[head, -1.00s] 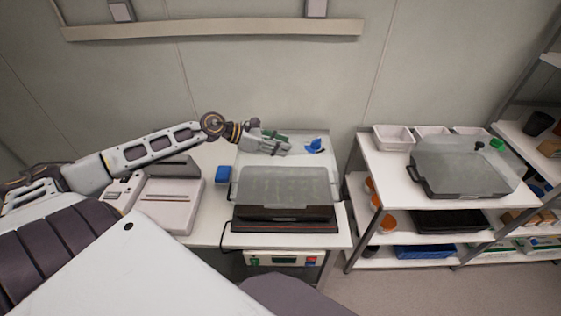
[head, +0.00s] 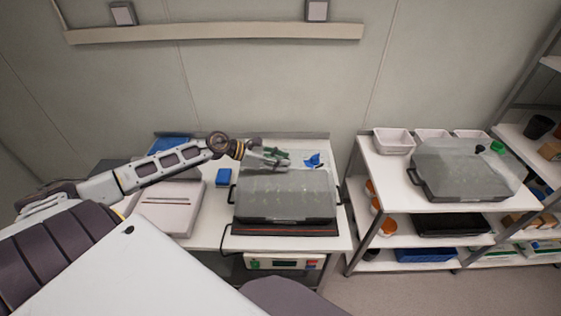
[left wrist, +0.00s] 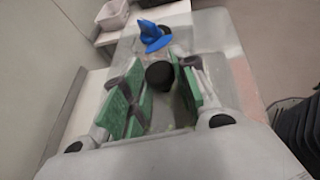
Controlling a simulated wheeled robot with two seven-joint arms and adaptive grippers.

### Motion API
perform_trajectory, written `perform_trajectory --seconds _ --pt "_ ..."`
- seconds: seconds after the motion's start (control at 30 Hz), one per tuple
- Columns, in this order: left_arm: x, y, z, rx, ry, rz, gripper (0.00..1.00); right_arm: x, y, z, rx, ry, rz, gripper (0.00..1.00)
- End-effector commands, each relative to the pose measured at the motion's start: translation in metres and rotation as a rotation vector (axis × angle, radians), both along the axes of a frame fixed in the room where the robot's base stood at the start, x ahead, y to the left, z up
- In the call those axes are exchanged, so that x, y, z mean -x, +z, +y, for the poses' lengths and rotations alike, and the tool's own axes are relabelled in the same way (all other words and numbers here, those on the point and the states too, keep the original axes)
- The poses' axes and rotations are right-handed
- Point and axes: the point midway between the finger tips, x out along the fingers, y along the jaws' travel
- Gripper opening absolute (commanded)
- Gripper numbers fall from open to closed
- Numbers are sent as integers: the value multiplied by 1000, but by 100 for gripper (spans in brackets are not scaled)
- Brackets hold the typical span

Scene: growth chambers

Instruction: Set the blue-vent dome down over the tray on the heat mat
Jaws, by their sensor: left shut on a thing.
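The clear dome (head: 285,196) with a blue vent (head: 314,160) is over the dark tray (head: 237,214) on the heat mat (head: 285,230). Its lower edge is at the tray's rim; I cannot tell whether it rests there all round. My left gripper (head: 275,160) is at the dome's top. In the left wrist view, its green-padded fingers (left wrist: 158,95) are shut on the dome's black knob (left wrist: 160,74), with the blue vent (left wrist: 152,35) just beyond. My right gripper is not in view.
A white controller box (head: 284,262) is below the bench top. A blue block (head: 223,177) and a pale device (head: 168,206) stand to the left. On the right-hand rack, another domed tray (head: 460,170) with a green vent sits before white bins (head: 393,141).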

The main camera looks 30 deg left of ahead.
Motion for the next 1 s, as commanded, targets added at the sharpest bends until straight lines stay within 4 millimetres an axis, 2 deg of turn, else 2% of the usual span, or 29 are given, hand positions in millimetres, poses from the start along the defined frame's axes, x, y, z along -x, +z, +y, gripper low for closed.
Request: perform_trajectory --seconds 0.87,0.9,1.0 --pt "0 -13 0 0 0 -1 0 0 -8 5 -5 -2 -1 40" --pt "0 -13 0 0 0 0 34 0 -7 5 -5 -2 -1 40" --pt "0 -13 0 0 0 0 47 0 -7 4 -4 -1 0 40"
